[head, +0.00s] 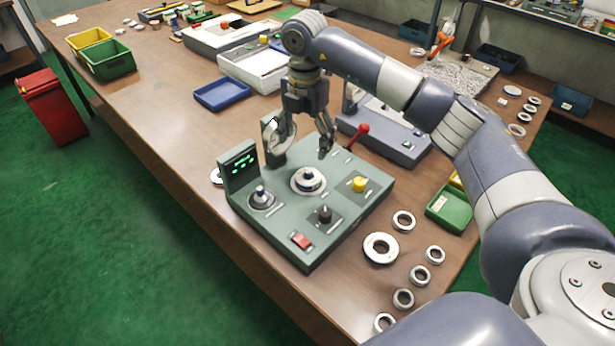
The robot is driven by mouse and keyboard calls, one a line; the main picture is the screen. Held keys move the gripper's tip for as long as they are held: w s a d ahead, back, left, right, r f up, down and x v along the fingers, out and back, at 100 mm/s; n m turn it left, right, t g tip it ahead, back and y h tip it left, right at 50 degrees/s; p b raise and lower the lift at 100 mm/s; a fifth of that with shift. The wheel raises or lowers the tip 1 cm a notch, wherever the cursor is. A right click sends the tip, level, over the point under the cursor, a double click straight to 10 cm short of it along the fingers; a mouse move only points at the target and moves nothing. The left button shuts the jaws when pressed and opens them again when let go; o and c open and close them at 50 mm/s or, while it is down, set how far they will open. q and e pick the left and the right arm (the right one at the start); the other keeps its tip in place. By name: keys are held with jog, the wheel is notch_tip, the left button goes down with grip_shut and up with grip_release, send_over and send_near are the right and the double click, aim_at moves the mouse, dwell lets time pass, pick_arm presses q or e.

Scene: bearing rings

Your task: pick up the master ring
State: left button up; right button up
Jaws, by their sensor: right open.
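A green gauge fixture (318,233) with a lit display (242,163) stands on the table. A silver ring (309,181) sits around the centre post on its top, and another ring-like part (262,200) surrounds a smaller post at its left. A large, wide-faced ring (381,248) lies flat on the table right of the fixture. I cannot tell from looks alone which is the master ring. My right gripper (301,147) is open, fingers pointing down, above the back of the fixture. A pale round part (281,143) shows by its left finger; contact is unclear. My left gripper is out of view.
Several smaller rings (403,221) lie on the table right of the fixture. A red-knobbed lever (362,130) rises behind it, near my right gripper. A green bin (450,208) stands at the right and a blue tray (222,93) behind.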

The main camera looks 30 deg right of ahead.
jog(key=p, duration=0.1)
send_over(307, 172)
notch_tip(307, 172, down, 5)
jog(key=shift+w+r, duration=0.1)
jog(key=shift+w, duration=0.05)
jog(key=shift+a+f, duration=0.1)
jog(key=shift+f, duration=0.5)
jog(key=f+p, duration=0.1)
jog(key=f, duration=0.1)
jog(key=f+p, duration=0.1)
jog(key=f, duration=0.1)
jog(key=shift+s+f, duration=0.2)
jog(key=shift+f, duration=0.45)
jog(key=shift+c, duration=0.2)
jog(key=shift+r, duration=0.1)
jog(key=c, duration=1.4)
jog(key=shift+w, duration=0.1)
jog(key=shift+c, duration=0.2)
